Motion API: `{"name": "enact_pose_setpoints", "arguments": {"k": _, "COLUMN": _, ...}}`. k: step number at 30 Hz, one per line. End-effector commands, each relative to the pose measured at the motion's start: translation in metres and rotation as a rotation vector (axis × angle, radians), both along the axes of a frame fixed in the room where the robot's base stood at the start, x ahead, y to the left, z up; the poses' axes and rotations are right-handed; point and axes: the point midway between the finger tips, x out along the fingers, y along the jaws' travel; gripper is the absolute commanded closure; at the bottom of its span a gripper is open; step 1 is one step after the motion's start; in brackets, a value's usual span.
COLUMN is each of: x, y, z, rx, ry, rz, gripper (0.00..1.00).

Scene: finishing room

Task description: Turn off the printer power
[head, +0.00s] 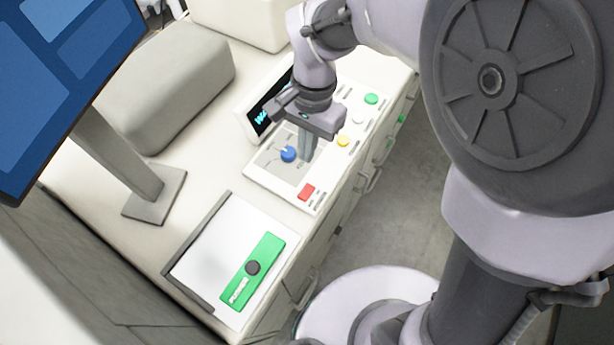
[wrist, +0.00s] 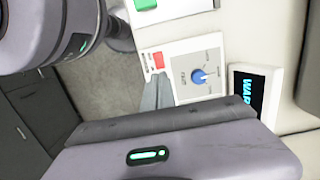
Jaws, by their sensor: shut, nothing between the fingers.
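A white control panel (head: 262,180) lies on the counter. It carries a blue rotary knob (head: 288,154) on a grey dial plate, a red switch (head: 306,191) at its near end, and yellow (head: 343,141), white (head: 358,118) and green (head: 371,99) buttons. My gripper (head: 307,155) is shut and empty, pointing down over the panel just right of the knob. In the wrist view the knob (wrist: 198,76) and red switch (wrist: 158,61) lie beyond the fingers (wrist: 157,92). I cannot tell whether the fingertips touch the panel. No power label is readable.
A small display (head: 262,117) with cyan letters stands behind the panel. A white board (head: 205,255) with a green purge plate (head: 268,252) and dark knob lies nearer. A monitor (head: 65,60) on a stand and a grey box (head: 170,85) are at left. Floor (head: 385,190) shows at right.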

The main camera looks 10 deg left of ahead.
Motion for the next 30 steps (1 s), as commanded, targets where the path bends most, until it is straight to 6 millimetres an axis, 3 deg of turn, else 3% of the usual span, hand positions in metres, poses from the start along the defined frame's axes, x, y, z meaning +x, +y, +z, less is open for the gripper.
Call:
{"name": "enact_pose_setpoints", "arguments": {"k": 7, "x": 0.0, "y": 0.0, "z": 0.003, "rx": 0.001, "ry": 0.0, "rz": 0.0, "gripper": 1.0}}
{"name": "enact_pose_setpoints", "arguments": {"k": 11, "x": -0.002, "y": 0.001, "z": -0.005, "rx": -0.001, "ry": 0.003, "rz": 0.0, "gripper": 1.0}}
{"name": "enact_pose_setpoints", "arguments": {"k": 24, "x": -0.012, "y": 0.004, "z": -0.096, "rx": -0.002, "ry": 0.004, "rz": 0.0, "gripper": 1.0}}
{"name": "enact_pose_setpoints", "arguments": {"k": 30, "x": -0.016, "y": 0.006, "z": -0.127, "rx": -0.001, "ry": 0.003, "rz": -0.001, "gripper": 1.0}}
